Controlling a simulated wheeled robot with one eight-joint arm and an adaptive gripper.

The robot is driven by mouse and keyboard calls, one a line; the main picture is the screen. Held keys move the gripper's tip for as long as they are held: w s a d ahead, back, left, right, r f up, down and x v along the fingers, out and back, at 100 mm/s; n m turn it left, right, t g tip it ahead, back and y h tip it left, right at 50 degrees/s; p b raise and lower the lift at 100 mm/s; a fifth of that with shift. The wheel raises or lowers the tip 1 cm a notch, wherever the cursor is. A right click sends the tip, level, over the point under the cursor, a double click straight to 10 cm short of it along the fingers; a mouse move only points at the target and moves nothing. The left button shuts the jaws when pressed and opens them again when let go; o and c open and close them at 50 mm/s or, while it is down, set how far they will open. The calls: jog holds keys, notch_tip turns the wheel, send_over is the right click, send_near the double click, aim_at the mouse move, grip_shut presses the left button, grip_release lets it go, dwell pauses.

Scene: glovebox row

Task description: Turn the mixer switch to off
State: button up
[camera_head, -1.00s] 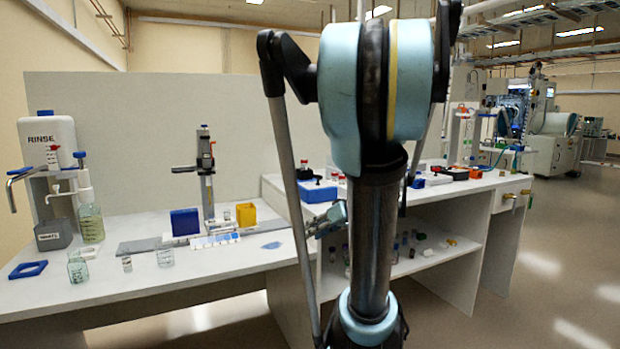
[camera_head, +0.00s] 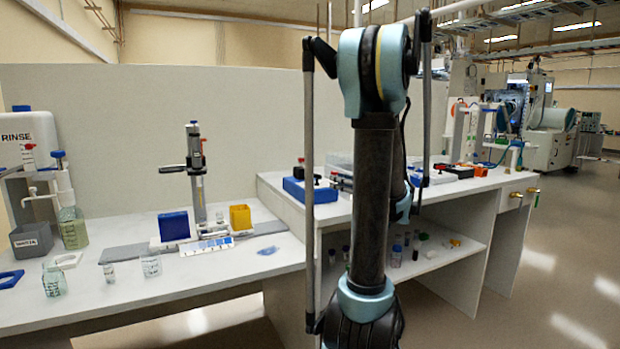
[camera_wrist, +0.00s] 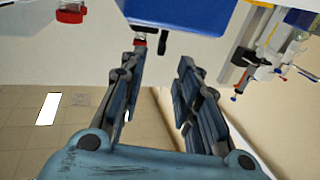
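No part is clearly labelled as the mixer or its switch. A blue unit (camera_head: 294,189) with dark and red knobs stands on the raised bench, left of my arm; it may be the mixer. In the wrist view a blue box (camera_wrist: 178,12) lies at the top edge, beyond my fingertips, with a small red and black part (camera_wrist: 141,30) close to the left finger. I cannot tell whether they touch. My gripper (camera_wrist: 163,58) has its fingers apart with nothing between them. In the head view it is mostly hidden by my arm.
A red-and-black device (camera_head: 453,170) sits further right on the bench. The lower left bench holds a blue block (camera_head: 174,226), a yellow box (camera_head: 240,217), a stand (camera_head: 195,160), a rinse bottle (camera_head: 28,145) and glassware. Small bottles stand on the shelf below.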

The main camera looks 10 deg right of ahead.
aim_at(313, 175)
jog(key=x, duration=1.5)
jog(key=shift+w+a+f, duration=0.1)
jog(key=shift+w+a, duration=0.05)
jog(key=shift+a, duration=0.15)
jog(key=shift+c, duration=0.2)
